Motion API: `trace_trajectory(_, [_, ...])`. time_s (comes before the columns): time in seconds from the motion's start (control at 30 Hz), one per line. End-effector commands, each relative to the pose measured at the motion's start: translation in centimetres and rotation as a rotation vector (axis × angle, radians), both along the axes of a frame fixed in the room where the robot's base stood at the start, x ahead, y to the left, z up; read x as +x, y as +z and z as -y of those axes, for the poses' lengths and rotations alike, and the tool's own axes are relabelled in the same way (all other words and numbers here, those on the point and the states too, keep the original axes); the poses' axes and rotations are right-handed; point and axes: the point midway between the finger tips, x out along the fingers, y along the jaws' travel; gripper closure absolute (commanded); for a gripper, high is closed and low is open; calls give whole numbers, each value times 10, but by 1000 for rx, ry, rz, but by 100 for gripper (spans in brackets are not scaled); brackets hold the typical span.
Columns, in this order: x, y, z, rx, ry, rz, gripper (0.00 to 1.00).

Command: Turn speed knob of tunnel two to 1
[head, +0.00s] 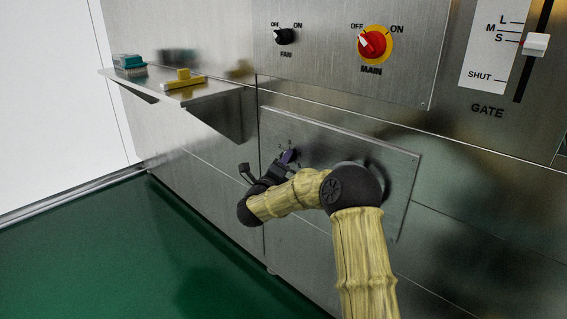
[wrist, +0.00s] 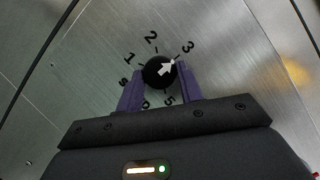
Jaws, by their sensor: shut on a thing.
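A round black speed knob (wrist: 157,75) with a white arrow pointer sits on a steel panel in the wrist view. Its arrow points up and right, towards the printed 3. The marks 1, 2, 3 and 5 show around it; other marks are partly covered by my fingers. My gripper (wrist: 160,70) has its two purple fingers shut on the knob, one on each side. In the head view my gripper (head: 288,157) is at the upper left of the lower panel (head: 340,145), and the knob is mostly hidden there. No tunnel label is readable.
Above are a black FAN knob (head: 284,37), a red MAIN switch (head: 372,44) on yellow and a GATE slider (head: 536,44). A steel shelf (head: 215,92) with a teal brush (head: 130,66) and a yellow item (head: 184,79) juts out at left. The green floor is clear.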

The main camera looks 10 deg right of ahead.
Motion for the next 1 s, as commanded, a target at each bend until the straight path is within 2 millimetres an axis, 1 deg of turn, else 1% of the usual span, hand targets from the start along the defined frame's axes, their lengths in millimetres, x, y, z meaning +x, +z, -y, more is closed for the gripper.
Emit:
trace_trajectory(0.27, [-1,3,0,-47,0,-64,86])
trace_trajectory(0.47, [-1,7,0,-117,1,-163,86])
trace_trajectory(1.0, [-1,14,-1,-405,2,-559,86])
